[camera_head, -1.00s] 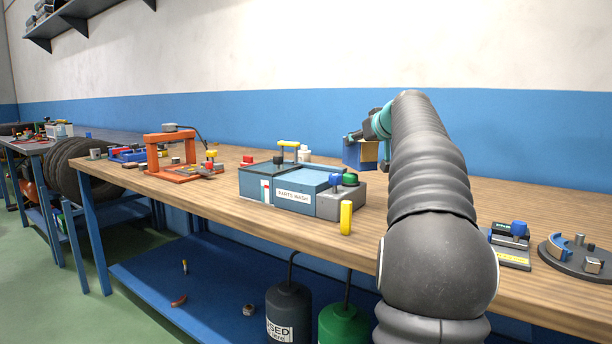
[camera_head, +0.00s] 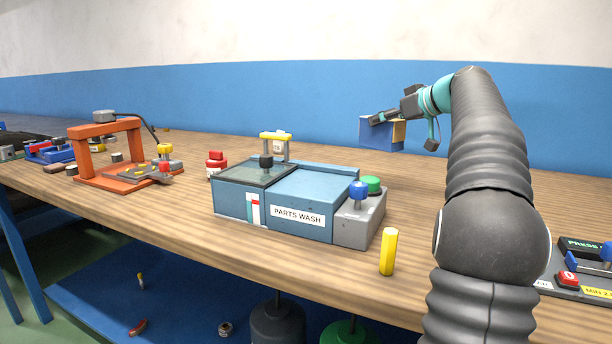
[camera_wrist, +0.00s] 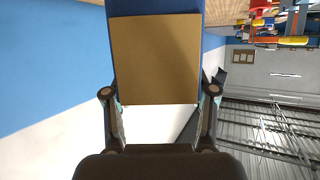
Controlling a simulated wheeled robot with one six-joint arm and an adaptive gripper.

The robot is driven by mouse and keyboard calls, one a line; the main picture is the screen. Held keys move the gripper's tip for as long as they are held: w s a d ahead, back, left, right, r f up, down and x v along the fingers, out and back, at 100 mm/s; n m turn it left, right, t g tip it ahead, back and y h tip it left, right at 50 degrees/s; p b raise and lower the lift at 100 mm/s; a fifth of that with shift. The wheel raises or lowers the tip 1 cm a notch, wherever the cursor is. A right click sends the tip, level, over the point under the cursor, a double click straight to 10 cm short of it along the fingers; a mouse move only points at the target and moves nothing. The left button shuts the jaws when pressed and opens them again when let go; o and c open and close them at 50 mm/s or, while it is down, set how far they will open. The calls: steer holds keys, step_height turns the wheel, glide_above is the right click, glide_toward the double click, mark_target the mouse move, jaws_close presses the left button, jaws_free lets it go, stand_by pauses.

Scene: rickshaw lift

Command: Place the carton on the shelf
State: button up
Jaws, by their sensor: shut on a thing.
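The carton (camera_head: 376,136) is a small box with blue sides and a tan face. In the head view it is at the end of my arm, over the back of the wooden bench, seemingly clear of the top. My gripper (camera_head: 384,117) is shut on it. In the wrist view the carton's tan face (camera_wrist: 155,60) fills the upper middle, with blue edges beside it. My gripper's fingers (camera_wrist: 158,92) lie on either side of it. The wall shelf is not in the head view now.
The wooden bench (camera_head: 300,270) carries a blue parts washer (camera_head: 310,195), a yellow cylinder (camera_head: 389,251), an orange press frame (camera_head: 105,150) and a red-capped bottle (camera_head: 216,165). A small press control unit (camera_head: 585,270) is at the right. A blue lower shelf (camera_head: 185,300) lies under the bench.

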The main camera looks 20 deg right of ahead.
steer(key=shift+n+y, duration=0.5)
steer(key=shift+w+a+f+b, duration=0.85)
steer(key=shift+a+f+b, duration=0.7)
steer(key=shift+a+f, duration=0.3)
steer(key=shift+w+a+f+b, duration=0.9)
steer(key=shift+a+f+b, duration=0.75)
steer(key=shift+a, duration=0.35)
steer(key=shift+w+a+f+b, duration=0.85)
steer(key=shift+a+f+b, duration=0.65)
steer(key=shift+a+f, duration=0.35)
steer(key=shift+f, duration=0.15)
steer(key=o, duration=1.4)
steer(key=shift+s+d+r, duration=0.1)
steer(key=shift+s+r, duration=0.1)
steer(key=shift+r, duration=0.1)
steer(key=v, duration=1.1)
steer(key=shift+s+d+r, duration=0.1)
steer(key=shift+s+r, duration=0.05)
steer(key=shift+s, duration=0.05)
